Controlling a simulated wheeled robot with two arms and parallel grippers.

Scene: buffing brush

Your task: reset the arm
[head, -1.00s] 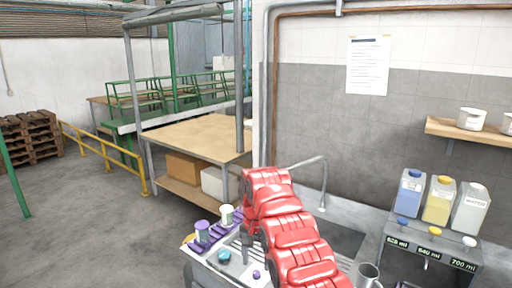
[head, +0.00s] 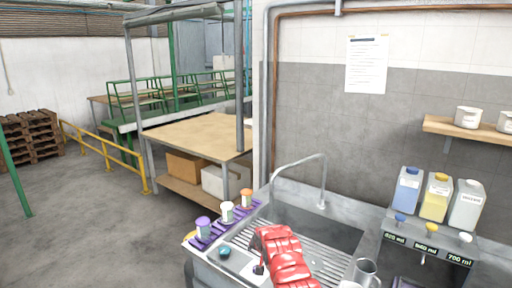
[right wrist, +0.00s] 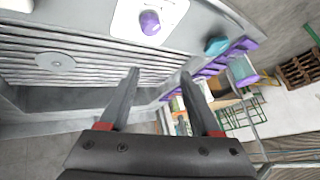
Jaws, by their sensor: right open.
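My red right arm (head: 284,258) comes in from the bottom of the head view, over the ribbed drainboard of the sink. Its gripper is mostly hidden there behind the arm. In the right wrist view my right gripper (right wrist: 160,73) shows two dark fingers spread apart with nothing between them. Past the fingertips lie a white plate with a purple knob (right wrist: 150,23) and a teal piece (right wrist: 216,46), apart from the fingers. My left gripper is not in view.
A purple rack (head: 213,239) with small lidded tubs stands at the counter's left edge. The steel sink (head: 335,232) has a tall faucet (head: 323,180). A metal mug (head: 366,272) stands right of my arm. A dispenser with several bottles (head: 436,198) is at right.

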